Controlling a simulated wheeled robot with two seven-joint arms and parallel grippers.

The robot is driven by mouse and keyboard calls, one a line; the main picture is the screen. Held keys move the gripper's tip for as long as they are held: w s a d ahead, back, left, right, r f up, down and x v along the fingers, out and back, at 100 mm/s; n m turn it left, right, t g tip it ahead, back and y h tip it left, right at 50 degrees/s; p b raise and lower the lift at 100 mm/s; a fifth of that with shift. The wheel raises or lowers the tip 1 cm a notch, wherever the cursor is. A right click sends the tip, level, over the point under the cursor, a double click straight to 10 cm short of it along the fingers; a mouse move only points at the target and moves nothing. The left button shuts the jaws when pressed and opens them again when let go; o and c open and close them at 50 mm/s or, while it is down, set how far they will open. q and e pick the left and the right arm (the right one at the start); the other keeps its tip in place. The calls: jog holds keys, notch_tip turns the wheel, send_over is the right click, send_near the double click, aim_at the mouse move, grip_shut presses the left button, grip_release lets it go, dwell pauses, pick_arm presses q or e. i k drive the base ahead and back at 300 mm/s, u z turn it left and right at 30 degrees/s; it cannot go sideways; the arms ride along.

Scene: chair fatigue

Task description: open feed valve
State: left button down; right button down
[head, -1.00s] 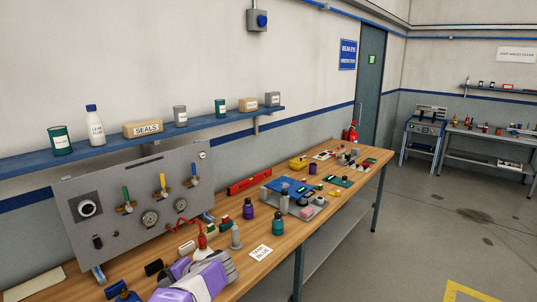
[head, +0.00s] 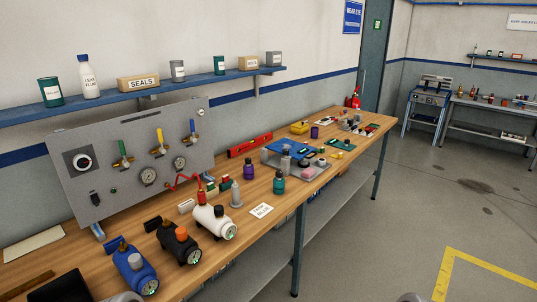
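A grey valve panel (head: 137,185) stands upright at the back left of the bench. It carries three valves: one with a green handle (head: 122,150), one with a yellow handle (head: 160,137) and one with a blue handle (head: 193,128). All three handles point roughly upward. I cannot read which is the feed valve. Two round gauges, the left gauge (head: 148,176) and the right gauge (head: 179,163), sit below the handles. A black dial (head: 82,161) is at the panel's left. Neither gripper shows; only small grey rounded pieces reach the bottom edge.
Blue (head: 134,267), black (head: 178,243) and white (head: 214,222) cylinders lie in front of the panel. Bottles and a grey tray (head: 309,170) stand farther right. A shelf (head: 150,96) hangs above. Floor at right is clear.

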aim_at(123, 153)
jog(key=z, duration=1.45)
jog(key=k, duration=0.95)
jog(key=u, duration=1.4)
jog(key=i, duration=0.5)
jog(key=u, duration=0.05)
